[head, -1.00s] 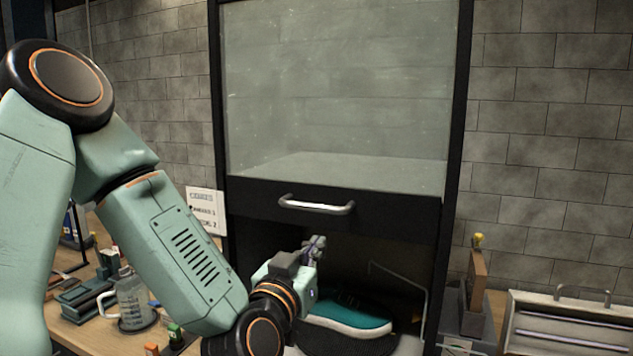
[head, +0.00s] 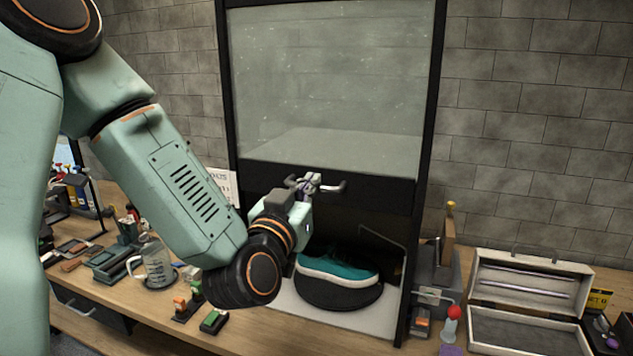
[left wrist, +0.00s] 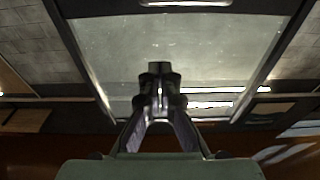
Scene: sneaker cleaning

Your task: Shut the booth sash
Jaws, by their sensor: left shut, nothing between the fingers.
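The booth sash (head: 322,90) is a clear pane with a black bottom rail, and it is raised. Its bar handle (head: 340,188) is on the rail; a bright bar at the top of the left wrist view (left wrist: 185,3) looks like it. Below the rail the booth is open, with a teal sneaker (head: 338,268) on a black round stand (head: 340,296). My left gripper (head: 314,182) is shut and empty, its fingertips overlapping the handle in the head view. I cannot tell whether they touch it. The closed fingertips also show in the left wrist view (left wrist: 160,72). My right gripper is out of view.
A clear jug (head: 155,262) and small coloured blocks (head: 213,321) stand on the bench left of the booth. An open case (head: 530,285) lies at the right. A red-topped bottle (head: 451,322) stands near the booth's right post.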

